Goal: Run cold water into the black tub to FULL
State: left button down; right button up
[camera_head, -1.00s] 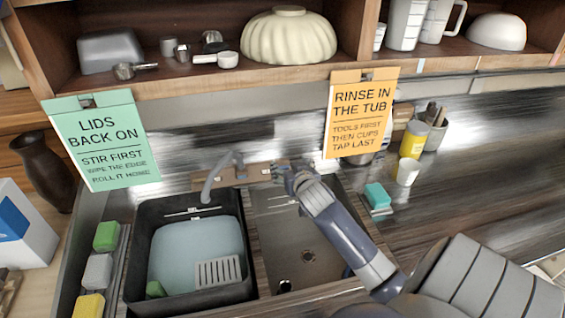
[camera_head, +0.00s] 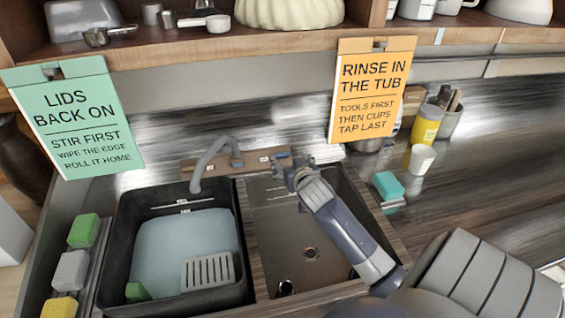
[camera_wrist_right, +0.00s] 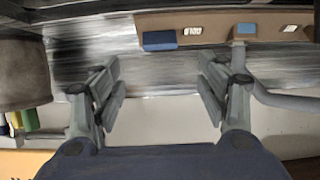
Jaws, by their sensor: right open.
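The black tub (camera_head: 118,240) stands in the left sink bay, with pale blue water (camera_head: 175,245) in it. White marks (camera_head: 183,203) on its far inner wall show above the water; their lettering is too small to read. The grey spout (camera_head: 205,158) arches over the tub's back edge, with no stream visible. The wooden tap board (camera_head: 250,161) behind carries blue handles; the wrist view shows one blue handle (camera_wrist_right: 160,41) and another (camera_wrist_right: 245,28) beside small labels I cannot read surely. My right gripper (camera_head: 284,168) is open and empty before the board (camera_wrist_right: 215,22). My left gripper is not in view.
A grey slotted piece (camera_head: 207,271) and green block (camera_head: 137,291) are in the tub. The right basin (camera_head: 310,220) is empty beneath my right arm. Sponges (camera_head: 70,270) line the left; a teal sponge (camera_head: 388,185) and cup (camera_head: 420,160) stand right. Signs hang overhead.

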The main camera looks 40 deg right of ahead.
aim_at(282, 155)
jog(key=shift+f+p+x, duration=0.2)
jog(key=shift+p+x, duration=0.45)
jog(key=shift+x, duration=4.8)
jog(key=shift+s, duration=0.1)
jog(key=shift+c, duration=0.5)
jog(key=c, duration=1)
